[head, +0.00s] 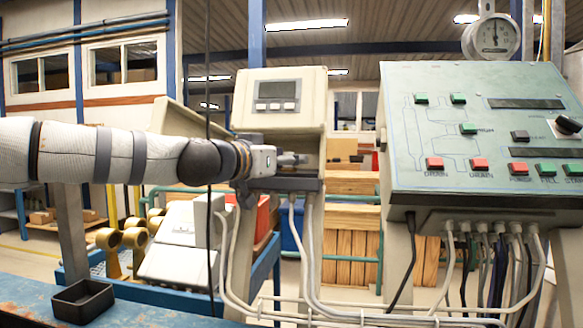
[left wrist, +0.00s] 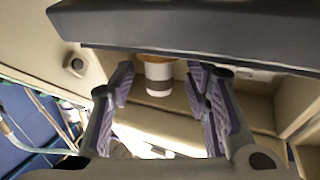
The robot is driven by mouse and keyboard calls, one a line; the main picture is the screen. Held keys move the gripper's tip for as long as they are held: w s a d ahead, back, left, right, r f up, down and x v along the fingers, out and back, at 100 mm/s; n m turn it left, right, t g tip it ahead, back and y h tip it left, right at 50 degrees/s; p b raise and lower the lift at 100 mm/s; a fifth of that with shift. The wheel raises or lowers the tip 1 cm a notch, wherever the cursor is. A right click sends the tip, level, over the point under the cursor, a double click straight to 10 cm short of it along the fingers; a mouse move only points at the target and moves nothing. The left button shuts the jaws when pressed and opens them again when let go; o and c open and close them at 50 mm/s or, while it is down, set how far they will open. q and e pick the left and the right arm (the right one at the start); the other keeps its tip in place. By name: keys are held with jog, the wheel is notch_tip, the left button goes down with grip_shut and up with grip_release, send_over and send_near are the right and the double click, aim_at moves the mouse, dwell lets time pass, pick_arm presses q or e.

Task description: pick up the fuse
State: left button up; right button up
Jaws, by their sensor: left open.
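The fuse (left wrist: 158,76) is a small cylinder with a white body, a dark band and an orange-brown end. In the left wrist view it sits under the dark overhanging edge of the beige meter housing, between the two finger pads and apart from both. My left gripper (head: 292,160) is open, reaching in from the left below the meter display in the head view; it also shows in the left wrist view (left wrist: 163,88). The fuse is not visible in the head view, and its upper end is partly hidden by the overhang. My right gripper is not in view.
The beige meter box (head: 314,98) stands close above and around my left gripper. A green control panel (head: 400,130) with red and green buttons is to the right. A black open tray (head: 62,306) rests on the blue table (head: 20,290). White cables (head: 310,240) hang below the housing.

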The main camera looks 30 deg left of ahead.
pick_arm(q)
jog(key=shift+w+d+f, duration=0.1)
jog(key=shift+w+f, duration=0.1)
jog(key=shift+w, duration=0.4)
jog(key=shift+s+r, duration=0.1)
jog(key=shift+r, duration=0.25)
grip_shut()
